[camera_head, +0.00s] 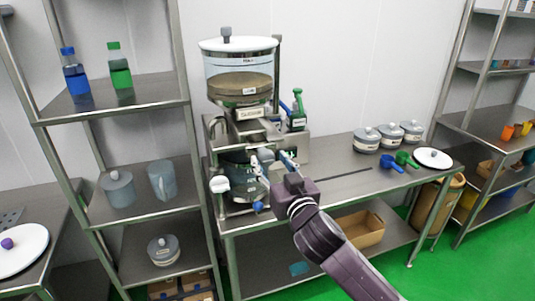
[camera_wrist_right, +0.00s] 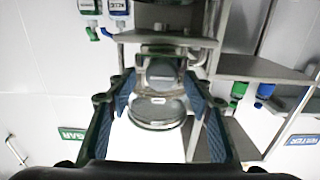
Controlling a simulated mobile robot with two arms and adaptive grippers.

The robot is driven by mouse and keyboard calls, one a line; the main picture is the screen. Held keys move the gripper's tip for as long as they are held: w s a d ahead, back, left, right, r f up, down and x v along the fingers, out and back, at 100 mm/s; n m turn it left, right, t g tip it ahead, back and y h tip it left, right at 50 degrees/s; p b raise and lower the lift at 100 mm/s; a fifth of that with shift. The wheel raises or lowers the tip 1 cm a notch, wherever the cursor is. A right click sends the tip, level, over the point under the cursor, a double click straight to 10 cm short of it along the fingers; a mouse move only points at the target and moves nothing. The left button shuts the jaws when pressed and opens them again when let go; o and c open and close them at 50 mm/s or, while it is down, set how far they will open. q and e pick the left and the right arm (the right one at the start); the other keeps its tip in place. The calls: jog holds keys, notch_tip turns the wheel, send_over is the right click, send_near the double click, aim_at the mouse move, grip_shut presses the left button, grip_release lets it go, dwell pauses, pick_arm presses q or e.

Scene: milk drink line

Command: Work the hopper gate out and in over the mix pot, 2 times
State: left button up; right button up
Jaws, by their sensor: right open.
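The hopper (camera_head: 238,88) is a clear drum with brown powder and a white lid, standing on a metal frame on the steel table. The mix pot (camera_head: 238,168) sits below it inside the frame, partly hidden by my arm. I cannot clearly make out the hopper gate; a white rounded handle (camera_head: 220,184) sticks out at the front left of the frame. My right gripper (camera_head: 268,160) is in front of the frame. My left gripper is not in view.
A green dispenser bottle (camera_head: 297,112) stands right of the hopper. Several lidded pots (camera_head: 367,139), blue and green scoops (camera_head: 391,163) and a white round board (camera_head: 433,158) are farther right. A shelf rack (camera_head: 112,97) stands close at left. The table's middle is mostly clear.

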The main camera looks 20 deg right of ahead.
jog(key=shift+w+a+r, duration=0.15)
jog(key=shift+w+a, duration=0.05)
jog(key=shift+w, duration=0.75)
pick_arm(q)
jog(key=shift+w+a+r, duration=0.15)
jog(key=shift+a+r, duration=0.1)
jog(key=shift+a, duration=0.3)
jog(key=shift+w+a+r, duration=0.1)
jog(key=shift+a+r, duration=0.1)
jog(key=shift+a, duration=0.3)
pick_arm(e)
jog(key=shift+w, duration=0.4)
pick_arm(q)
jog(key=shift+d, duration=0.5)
pick_arm(e)
grip_shut()
